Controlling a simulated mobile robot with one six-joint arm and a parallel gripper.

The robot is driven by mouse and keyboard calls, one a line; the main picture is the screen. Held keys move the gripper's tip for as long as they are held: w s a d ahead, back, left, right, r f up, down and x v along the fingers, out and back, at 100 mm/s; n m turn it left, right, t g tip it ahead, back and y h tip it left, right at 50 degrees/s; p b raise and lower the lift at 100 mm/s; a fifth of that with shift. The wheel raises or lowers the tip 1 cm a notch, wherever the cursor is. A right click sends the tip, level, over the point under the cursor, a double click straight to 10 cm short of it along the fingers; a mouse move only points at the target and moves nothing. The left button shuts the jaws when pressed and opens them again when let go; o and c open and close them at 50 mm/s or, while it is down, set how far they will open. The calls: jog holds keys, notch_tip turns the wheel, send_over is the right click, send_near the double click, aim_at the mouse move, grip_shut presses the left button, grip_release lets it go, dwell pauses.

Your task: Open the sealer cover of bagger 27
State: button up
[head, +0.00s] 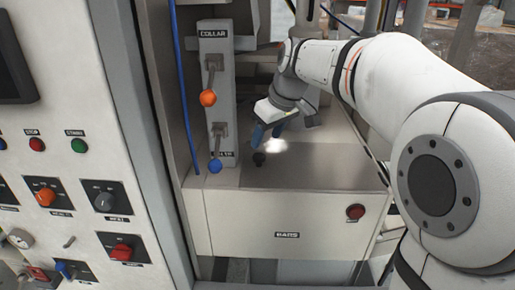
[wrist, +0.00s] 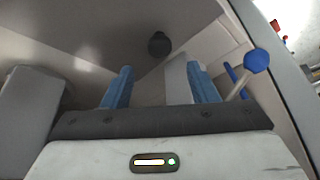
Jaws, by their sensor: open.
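A pale box-shaped housing (head: 240,222) labelled BARS sits low in the machine; its grey top (head: 320,165) looks closed. A small black knob (head: 259,158) stands on that top, and it also shows in the wrist view (wrist: 159,44), just beyond the fingers. My gripper (head: 267,134) is open, with two blue fingers pointing down close above the knob. In the wrist view the fingers of my gripper (wrist: 160,78) are apart, with the knob lined up between them and nothing held. I cannot read a bagger number.
Left of the housing, a grey post carries a COLLAR lever with an orange ball (head: 208,98) and a lever with a blue ball (head: 215,166), also at right in the wrist view (wrist: 257,61). A red button (head: 355,212) is on the housing front. A control panel (head: 60,165) stands left.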

aim_at(259, 155)
jog(key=p+x, duration=0.1)
jog(key=x, duration=0.5)
jog(key=shift+f, duration=0.4)
jog(key=shift+c, duration=0.4)
